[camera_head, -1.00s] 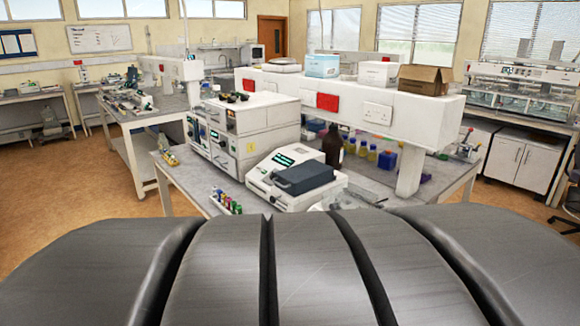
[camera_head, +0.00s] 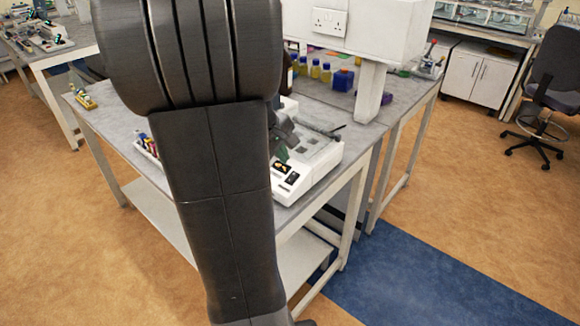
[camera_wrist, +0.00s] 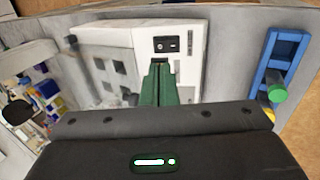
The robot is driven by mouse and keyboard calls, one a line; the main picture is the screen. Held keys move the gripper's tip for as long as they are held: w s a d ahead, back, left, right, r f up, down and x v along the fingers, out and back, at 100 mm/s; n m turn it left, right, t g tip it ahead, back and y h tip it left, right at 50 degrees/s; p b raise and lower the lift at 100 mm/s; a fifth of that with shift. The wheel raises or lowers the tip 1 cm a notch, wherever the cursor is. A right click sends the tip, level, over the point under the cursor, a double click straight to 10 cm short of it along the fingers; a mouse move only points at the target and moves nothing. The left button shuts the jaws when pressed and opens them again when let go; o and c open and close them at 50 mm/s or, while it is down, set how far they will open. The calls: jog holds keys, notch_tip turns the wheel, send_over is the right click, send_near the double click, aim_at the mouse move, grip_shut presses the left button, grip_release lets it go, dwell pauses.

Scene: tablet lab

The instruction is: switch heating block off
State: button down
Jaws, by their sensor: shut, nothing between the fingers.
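The heating block (camera_head: 322,160) is a white unit with a grey top with dark square recesses, near the bench's front corner in the head view. It also shows in the wrist view (camera_wrist: 190,68). A small black panel (camera_wrist: 165,45) with a light mark is on its white face. I cannot tell the switch position. My gripper (camera_wrist: 160,64) has green fingers, shut and empty, with tips just below that panel in the wrist view. Contact cannot be told. In the head view my arm hides the left part of the unit, and only part of my gripper (camera_head: 282,152) shows.
A chair (camera_head: 548,85) stands at right. The floor in front is clear.

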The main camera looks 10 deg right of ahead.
aim_at(295, 175)
jog(key=x, duration=0.8)
jog(key=shift+f, duration=0.1)
